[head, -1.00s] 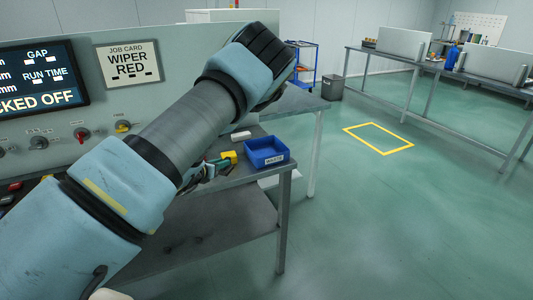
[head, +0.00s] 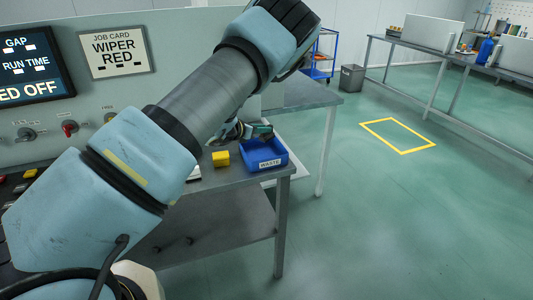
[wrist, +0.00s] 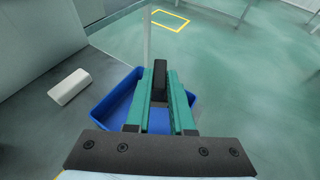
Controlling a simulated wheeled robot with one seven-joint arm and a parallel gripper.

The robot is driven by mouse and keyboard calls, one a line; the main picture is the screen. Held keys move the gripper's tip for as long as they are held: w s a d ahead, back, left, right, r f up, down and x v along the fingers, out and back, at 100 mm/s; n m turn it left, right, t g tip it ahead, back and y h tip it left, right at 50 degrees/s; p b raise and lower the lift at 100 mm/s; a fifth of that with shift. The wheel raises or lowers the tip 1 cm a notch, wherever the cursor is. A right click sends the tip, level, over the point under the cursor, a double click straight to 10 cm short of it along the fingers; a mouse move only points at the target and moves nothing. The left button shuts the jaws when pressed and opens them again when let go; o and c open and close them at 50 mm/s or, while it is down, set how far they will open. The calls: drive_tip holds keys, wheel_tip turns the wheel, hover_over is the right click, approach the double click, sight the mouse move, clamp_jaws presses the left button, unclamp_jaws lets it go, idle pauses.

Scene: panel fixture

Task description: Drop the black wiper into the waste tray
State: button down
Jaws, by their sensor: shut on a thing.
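My gripper (wrist: 158,95) is shut on the black wiper (wrist: 160,72), which stands out between the green fingers in the wrist view. The blue waste tray (wrist: 112,97) lies below and behind the fingers, which cover much of it. In the head view the waste tray (head: 268,163), labelled WASTE, sits on the low grey table, and my gripper (head: 262,131) is over its back part. The wiper cannot be made out in the head view. The height of the wiper above the tray is hard to judge.
A yellow block (head: 221,158) stands left of the tray. A white block (wrist: 69,87) lies left of the tray in the wrist view. The panel with the job card "WIPER RED" (head: 117,52) rises behind at left. Open floor lies right of the table.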

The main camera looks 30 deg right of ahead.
drive_tip(key=shift+f+b, duration=1.15)
drive_tip(key=shift+f, duration=1.5)
drive_tip(key=c, duration=0.7)
unclamp_jaws()
drive_tip(key=shift+s+a, duration=0.1)
drive_tip(key=shift+a, duration=0.05)
drive_tip(key=b+v, duration=0.3)
drive_tip(key=v, duration=0.7)
drive_tip(key=shift+a+r, duration=0.15)
drive_tip(key=shift+r, duration=0.05)
